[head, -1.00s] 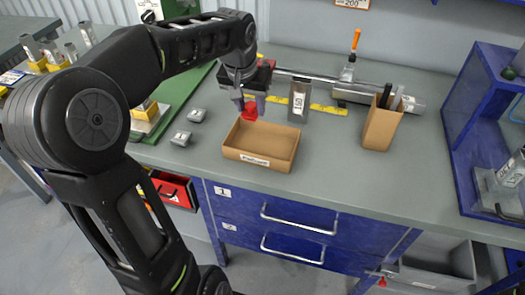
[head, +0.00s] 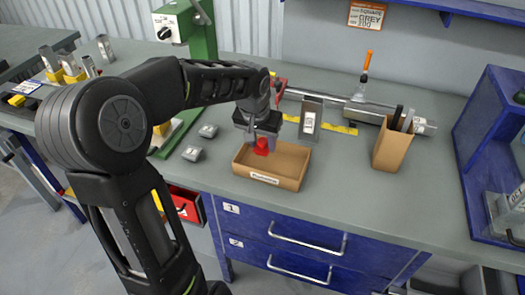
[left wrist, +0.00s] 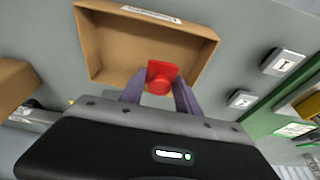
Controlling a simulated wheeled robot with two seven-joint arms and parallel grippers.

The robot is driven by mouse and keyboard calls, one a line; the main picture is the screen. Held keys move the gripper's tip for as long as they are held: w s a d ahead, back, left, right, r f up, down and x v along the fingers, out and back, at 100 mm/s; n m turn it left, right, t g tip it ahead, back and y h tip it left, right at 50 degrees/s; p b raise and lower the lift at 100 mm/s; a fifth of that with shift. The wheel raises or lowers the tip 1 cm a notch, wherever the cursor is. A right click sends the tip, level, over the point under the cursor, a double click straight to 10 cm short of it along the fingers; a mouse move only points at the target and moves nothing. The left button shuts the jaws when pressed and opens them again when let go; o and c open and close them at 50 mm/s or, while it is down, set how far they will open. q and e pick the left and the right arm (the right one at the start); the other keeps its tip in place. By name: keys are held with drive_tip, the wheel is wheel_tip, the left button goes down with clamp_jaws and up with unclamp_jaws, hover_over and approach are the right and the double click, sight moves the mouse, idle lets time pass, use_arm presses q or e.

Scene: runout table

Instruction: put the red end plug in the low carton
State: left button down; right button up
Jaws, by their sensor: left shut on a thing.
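The red end plug (head: 262,146) is held between the fingers of my left gripper (head: 262,140). In the left wrist view the red plug (left wrist: 161,77) shows between the two fingertips, with the low carton behind it. The low carton (head: 287,184) is an open, shallow cardboard box on the bench, with a white label on its front. The plug is over the carton's back left part, and the carton's inside looks empty in the left wrist view (left wrist: 205,50). How high the plug is above the floor of the carton is hard to tell. My right gripper is not in view.
A taller carton (head: 392,149) with dark tools stands to the right. A grey upright block (head: 311,117) and a metal tube (head: 345,109) lie behind the carton. Two small grey blocks (head: 192,153) sit left of it.

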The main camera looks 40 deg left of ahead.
sight(262, 149)
use_arm(q)
drive_tip(key=shift+f, duration=1.85)
drive_tip(key=shift+f, duration=0.15)
drive_tip(key=c, duration=0.9)
unclamp_jaws()
drive_tip(key=shift+o, duration=0.2)
drive_tip(key=v, duration=1.2)
